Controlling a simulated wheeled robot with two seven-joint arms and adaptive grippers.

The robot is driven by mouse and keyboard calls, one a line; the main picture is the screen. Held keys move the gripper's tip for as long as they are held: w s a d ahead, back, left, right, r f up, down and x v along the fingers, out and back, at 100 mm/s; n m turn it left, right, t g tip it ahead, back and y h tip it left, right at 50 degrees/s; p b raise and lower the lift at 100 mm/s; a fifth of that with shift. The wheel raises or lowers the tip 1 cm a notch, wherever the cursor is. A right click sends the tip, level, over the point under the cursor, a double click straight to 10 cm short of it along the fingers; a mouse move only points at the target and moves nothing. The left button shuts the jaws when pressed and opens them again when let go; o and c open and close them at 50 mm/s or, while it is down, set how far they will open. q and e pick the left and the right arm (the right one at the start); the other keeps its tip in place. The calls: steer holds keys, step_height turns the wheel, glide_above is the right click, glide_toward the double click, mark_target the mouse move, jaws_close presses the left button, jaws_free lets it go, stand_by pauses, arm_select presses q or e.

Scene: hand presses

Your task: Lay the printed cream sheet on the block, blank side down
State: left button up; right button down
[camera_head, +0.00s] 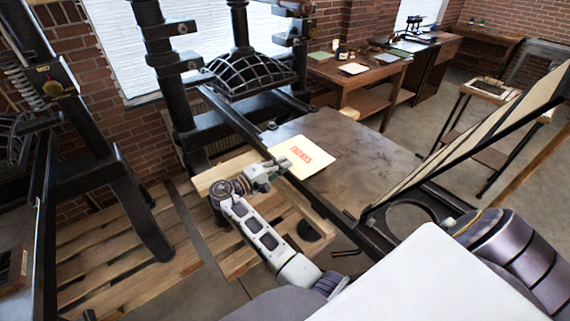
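The printed cream sheet (308,154) shows red lettering on its upward face. It overlaps the left edge of the grey-brown press bed (365,155) in the picture. The fingertips are small and partly hidden, so the grip is hard to see in detail. I cannot tell whether the sheet touches the bed below it. I cannot make out for certain which thing is the block.
The black press (250,72) stands behind the bed. A framed panel (475,140) tilts up on the right. A wooden table (358,75) with papers stands at the back. Most of the bed is clear.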

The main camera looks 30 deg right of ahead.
steer(key=shift+s+a+r+p, duration=0.15)
steer(key=shift+a+r, duration=0.25)
steer(key=shift+a, duration=0.55)
steer(key=shift+a+r+p, duration=0.2)
steer(key=shift+a+r, duration=0.15)
steer(key=shift+a, duration=0.6)
stand_by(1.0)
